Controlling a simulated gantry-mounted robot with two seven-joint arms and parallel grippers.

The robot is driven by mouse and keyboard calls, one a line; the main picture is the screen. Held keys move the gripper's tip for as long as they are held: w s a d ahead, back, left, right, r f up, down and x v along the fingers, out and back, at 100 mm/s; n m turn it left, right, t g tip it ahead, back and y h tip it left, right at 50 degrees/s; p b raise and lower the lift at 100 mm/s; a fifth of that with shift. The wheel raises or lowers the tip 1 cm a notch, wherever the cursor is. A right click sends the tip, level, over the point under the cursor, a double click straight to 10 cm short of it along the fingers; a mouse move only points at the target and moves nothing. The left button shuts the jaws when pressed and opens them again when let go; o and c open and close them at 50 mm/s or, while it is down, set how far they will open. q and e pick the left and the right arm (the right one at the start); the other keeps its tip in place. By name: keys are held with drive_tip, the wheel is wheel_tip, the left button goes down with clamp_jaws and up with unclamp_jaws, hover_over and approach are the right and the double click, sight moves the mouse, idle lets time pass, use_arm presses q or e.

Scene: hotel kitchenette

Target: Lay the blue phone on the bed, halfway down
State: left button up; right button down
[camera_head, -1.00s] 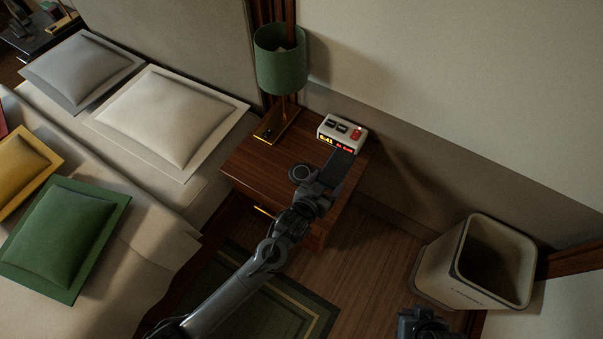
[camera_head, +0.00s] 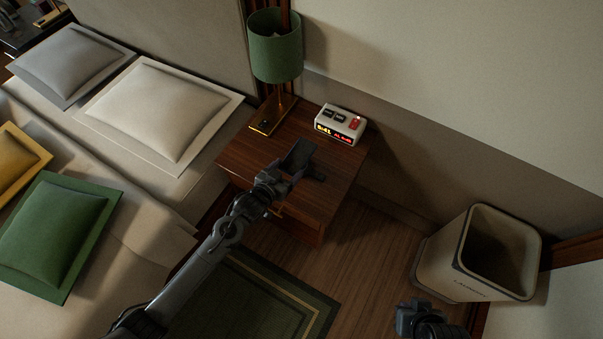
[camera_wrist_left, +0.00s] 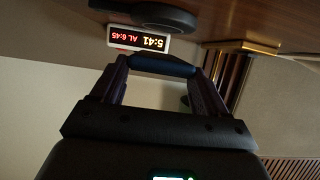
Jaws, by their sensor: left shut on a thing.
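The blue phone (camera_head: 299,153) looks dark in the head view and sits at the tip of my left gripper (camera_head: 281,176), above the nightstand. In the left wrist view the phone (camera_wrist_left: 162,65) is a dark blue edge between the two fingers, which are shut on it. The bed (camera_head: 150,235) is at the left, with a beige cover. My right gripper (camera_head: 418,313) is at the bottom right, over the floor by the bin; its fingers are too small to read.
The nightstand (camera_head: 237,158) carries a green lamp (camera_head: 275,48) and a white alarm clock (camera_head: 340,124). Cream (camera_head: 160,112), grey (camera_head: 72,65), yellow (camera_head: 15,162) and green (camera_head: 55,235) pillows lie on the bed's upper part. A bin (camera_head: 450,270) stands at right.

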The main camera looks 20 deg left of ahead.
use_arm(q)
wheel_tip(320, 180, down, 2)
drive_tip(key=shift+f, duration=0.25)
drive_tip(key=shift+d+f+b, duration=0.15)
drive_tip(key=shift+f+b, duration=0.15)
drive_tip(key=shift+f, duration=0.2)
drive_tip(key=o, duration=1.4)
